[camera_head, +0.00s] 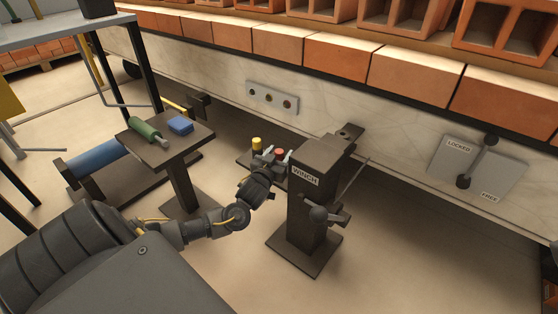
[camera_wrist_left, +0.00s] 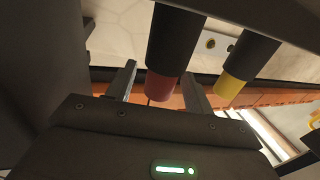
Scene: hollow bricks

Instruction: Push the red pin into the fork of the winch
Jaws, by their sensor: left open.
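The red pin (camera_head: 279,153) stands beside the dark winch post (camera_head: 305,178), which carries a WINCH label. In the left wrist view the red-ended pin (camera_wrist_left: 160,87) has a dark shaft and lies between my left gripper's two fingers. A yellow-ended pin (camera_head: 257,143) is next to it and also shows in the left wrist view (camera_wrist_left: 229,87). My left gripper (camera_head: 271,161) is open, with its fingers on either side of the red pin; I cannot tell whether they touch it. The fork is not clearly seen. My right gripper is not in view.
A small side table (camera_head: 190,142) holds a green tool (camera_head: 145,130) and a blue block (camera_head: 181,125). A LOCKED/FREE lever panel (camera_head: 480,168) is at the right. Orange hollow bricks (camera_head: 335,56) line the back, above a pale wall panel. The floor right of the winch is clear.

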